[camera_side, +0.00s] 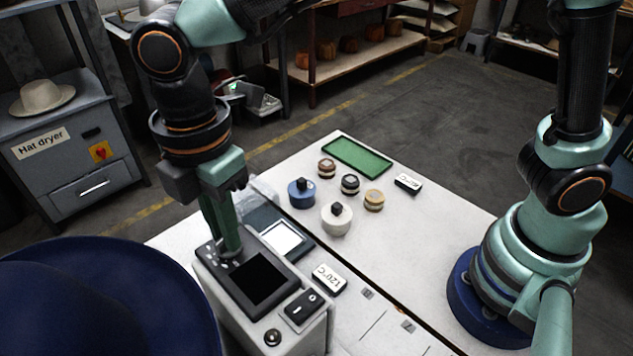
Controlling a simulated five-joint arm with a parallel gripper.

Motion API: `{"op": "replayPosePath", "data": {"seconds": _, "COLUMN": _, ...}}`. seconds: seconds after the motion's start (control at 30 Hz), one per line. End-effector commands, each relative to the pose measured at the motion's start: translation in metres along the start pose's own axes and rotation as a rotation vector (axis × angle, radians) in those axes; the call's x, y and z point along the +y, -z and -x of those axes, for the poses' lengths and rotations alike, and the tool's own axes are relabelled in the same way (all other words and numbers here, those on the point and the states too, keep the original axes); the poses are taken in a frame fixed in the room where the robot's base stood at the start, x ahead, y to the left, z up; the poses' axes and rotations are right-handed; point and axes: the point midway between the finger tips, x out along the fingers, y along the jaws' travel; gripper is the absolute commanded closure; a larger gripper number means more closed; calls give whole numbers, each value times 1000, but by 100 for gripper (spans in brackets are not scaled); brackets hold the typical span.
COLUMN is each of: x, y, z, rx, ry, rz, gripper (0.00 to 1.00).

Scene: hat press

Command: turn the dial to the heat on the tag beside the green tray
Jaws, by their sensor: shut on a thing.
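My gripper (230,247) points down at the grey control box (207,268), near the back left of its top. Its green fingers are shut on the dial there, which they mostly hide. The dial's setting cannot be read. The green tray (358,155) lies empty at the far end of the white table. A small white tag (408,184) lies to the right of the tray; its number is too small to read surely. Another white tag (329,279), beside the control box, reads 120°C.
The box top also has a dark screen (259,279), a black rocker switch (303,307) and a round button (272,338). Several small round pieces, including a blue one (301,193) and a white one (336,218), stand before the tray.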

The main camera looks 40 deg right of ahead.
Motion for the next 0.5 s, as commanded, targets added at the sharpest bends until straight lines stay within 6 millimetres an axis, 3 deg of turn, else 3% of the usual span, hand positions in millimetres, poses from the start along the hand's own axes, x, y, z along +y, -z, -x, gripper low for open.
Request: {"op": "replayPosePath", "data": {"seconds": 0.5, "x": 0, "y": 0, "z": 2, "rx": 1, "ry": -2, "rz": 431, "gripper": 100}}
